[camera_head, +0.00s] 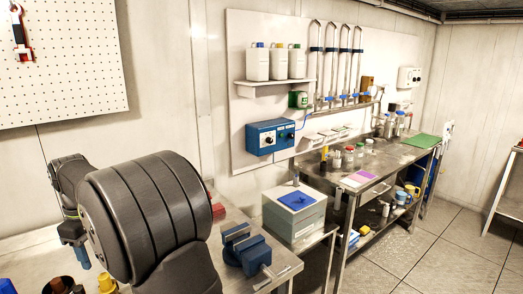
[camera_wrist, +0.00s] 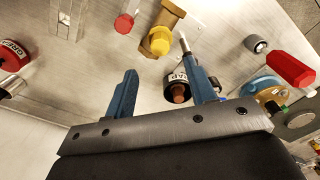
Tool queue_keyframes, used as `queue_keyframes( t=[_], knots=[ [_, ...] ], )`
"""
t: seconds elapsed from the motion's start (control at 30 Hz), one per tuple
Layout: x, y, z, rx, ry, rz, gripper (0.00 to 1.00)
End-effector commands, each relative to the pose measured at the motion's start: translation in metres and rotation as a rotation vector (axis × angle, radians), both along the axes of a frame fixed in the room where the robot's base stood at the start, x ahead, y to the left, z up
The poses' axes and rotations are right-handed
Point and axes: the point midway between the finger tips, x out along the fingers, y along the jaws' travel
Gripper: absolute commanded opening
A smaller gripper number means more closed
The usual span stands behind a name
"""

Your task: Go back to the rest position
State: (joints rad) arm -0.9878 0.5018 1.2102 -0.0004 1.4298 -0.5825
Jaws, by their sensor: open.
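My gripper (camera_wrist: 162,85) shows in the wrist view with its two blue fingers wide apart. It is open and holds nothing. A black cylinder with a white label and a brown tip (camera_wrist: 179,80) shows beyond and between the fingers, close to the right finger in the picture. It seems to stand on the metal bench top (camera_wrist: 100,60) below; the exact gap to the fingers cannot be told. In the head view my large dark arm link fills the lower left, and a small blue part at its left edge looks like a finger of my gripper (camera_head: 82,257).
Around the gripper lie a brass fitting with a yellow end (camera_wrist: 160,40), a red-capped part (camera_wrist: 124,23), a red cylinder (camera_wrist: 290,69) and a labelled red part (camera_wrist: 12,55). A blue vise (camera_head: 247,250) stands right of my arm, before a grey-green box (camera_head: 294,222).

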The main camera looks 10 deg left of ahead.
Motion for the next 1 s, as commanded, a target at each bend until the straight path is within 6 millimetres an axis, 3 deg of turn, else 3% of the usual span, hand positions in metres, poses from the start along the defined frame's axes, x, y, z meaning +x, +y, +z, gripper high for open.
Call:
queue_keyframes(
  t=[0.3,0.5,1.0],
  knots=[
    [0.000,-0.001,-0.063,-0.003,0.002,0.000,0.51],
    [0.000,-0.001,-0.087,-0.002,0.002,0.000,0.51],
    [0.000,0.000,-0.092,0.000,0.000,0.000,0.51]
  ],
)
